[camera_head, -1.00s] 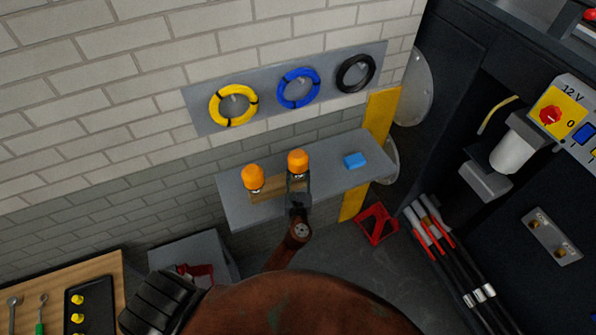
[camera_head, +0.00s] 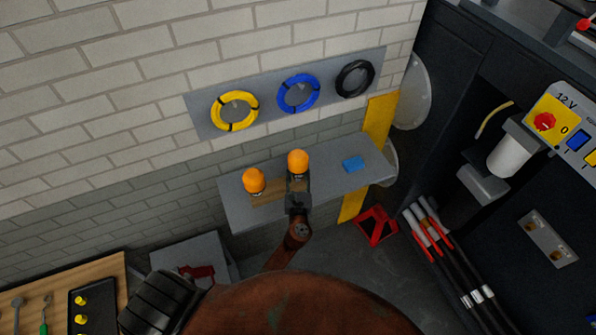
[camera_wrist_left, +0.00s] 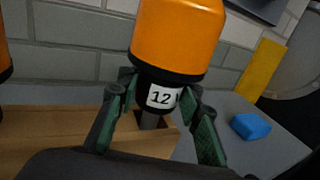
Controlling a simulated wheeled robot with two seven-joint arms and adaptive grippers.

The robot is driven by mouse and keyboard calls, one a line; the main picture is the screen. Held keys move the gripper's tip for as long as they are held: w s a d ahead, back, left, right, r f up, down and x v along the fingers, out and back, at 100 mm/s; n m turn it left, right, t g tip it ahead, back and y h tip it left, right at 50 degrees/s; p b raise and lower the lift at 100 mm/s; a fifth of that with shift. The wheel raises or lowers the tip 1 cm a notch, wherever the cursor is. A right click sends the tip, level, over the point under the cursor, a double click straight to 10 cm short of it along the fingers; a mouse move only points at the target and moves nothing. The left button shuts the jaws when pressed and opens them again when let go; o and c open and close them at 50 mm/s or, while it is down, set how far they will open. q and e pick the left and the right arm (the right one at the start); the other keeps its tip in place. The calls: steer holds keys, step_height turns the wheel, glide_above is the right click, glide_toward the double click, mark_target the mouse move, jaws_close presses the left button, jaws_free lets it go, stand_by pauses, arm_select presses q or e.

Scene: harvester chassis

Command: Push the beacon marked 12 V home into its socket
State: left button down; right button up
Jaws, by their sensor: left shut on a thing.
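An orange beacon (camera_head: 298,161) with a black collar and a white label reading 12 stands upright at the right end of a wooden block (camera_head: 268,196) on a grey shelf. It also fills the middle of the left wrist view (camera_wrist_left: 178,40). My left gripper (camera_head: 298,184) is shut on its black collar, with a green-padded finger on each side (camera_wrist_left: 160,105). Below the collar a grey stem (camera_wrist_left: 150,119) reaches down at a dark opening in the wood. The stem's lower end and how deep it sits are hidden. My right gripper is not in view.
A second orange beacon (camera_head: 254,181) stands at the block's left end. A blue block (camera_head: 354,164) lies on the shelf (camera_head: 335,182) to the right. Yellow, blue and black cable coils hang on the wall behind. A dark chassis panel stands at far right.

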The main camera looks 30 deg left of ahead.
arm_select(q)
steer(key=shift+r+p, duration=1.5)
steer(key=shift+r, duration=0.4)
steer(key=shift+f, duration=0.1)
